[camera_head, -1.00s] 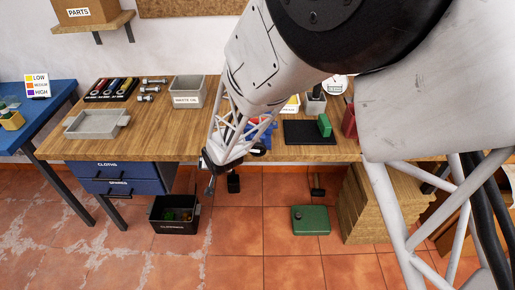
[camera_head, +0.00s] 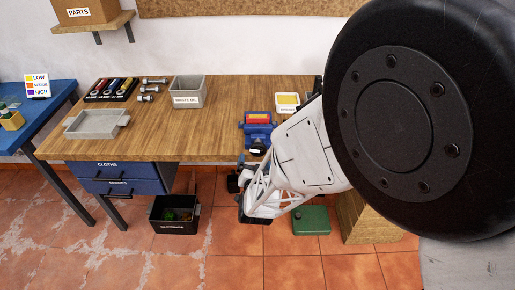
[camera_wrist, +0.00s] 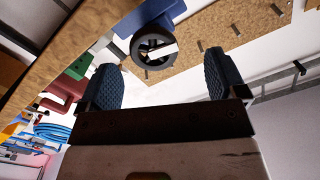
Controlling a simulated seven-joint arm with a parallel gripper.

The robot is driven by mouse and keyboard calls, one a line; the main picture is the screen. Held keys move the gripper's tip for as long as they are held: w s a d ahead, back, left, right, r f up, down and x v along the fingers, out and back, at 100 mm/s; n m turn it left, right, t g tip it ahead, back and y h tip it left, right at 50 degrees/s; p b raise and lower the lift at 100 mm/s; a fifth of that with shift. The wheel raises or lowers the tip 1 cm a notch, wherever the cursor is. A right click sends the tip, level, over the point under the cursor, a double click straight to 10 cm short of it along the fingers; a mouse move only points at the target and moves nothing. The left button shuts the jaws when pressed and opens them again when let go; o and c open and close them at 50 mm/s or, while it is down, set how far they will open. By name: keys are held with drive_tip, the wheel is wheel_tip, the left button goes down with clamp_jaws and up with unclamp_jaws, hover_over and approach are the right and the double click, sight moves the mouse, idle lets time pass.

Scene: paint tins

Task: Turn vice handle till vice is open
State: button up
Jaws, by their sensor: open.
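The blue vice (camera_head: 258,130) is mounted at the front edge of the wooden workbench, with a red and yellow piece showing at its jaws. Its handle is a round black wheel (camera_wrist: 153,50) with a pale bar across it, in the upper middle of the wrist view. In the head view the handle (camera_head: 257,149) shows small at the front of the vice. My gripper (camera_wrist: 160,82) is open and empty, its two blue-black ridged fingers spread wide. The wheel appears beyond the fingertips, in the gap between them. In the head view my gripper is low in front of the bench edge, near the vice, partly hidden.
The workbench (camera_head: 150,143) holds a grey waste-oil bin (camera_head: 188,92), a grey tray (camera_head: 97,124) and a tool tray (camera_head: 110,89). A black box (camera_head: 174,222) and a green can (camera_head: 311,221) stand on the floor. My arm hides the bench's right side.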

sight(257, 152)
drive_tip(key=shift+s+d+h, duration=0.15)
drive_tip(key=shift+d+h, duration=0.15)
drive_tip(key=shift+d, duration=0.2)
drive_tip(key=shift+w, duration=3.95)
drive_tip(key=c, duration=0.9)
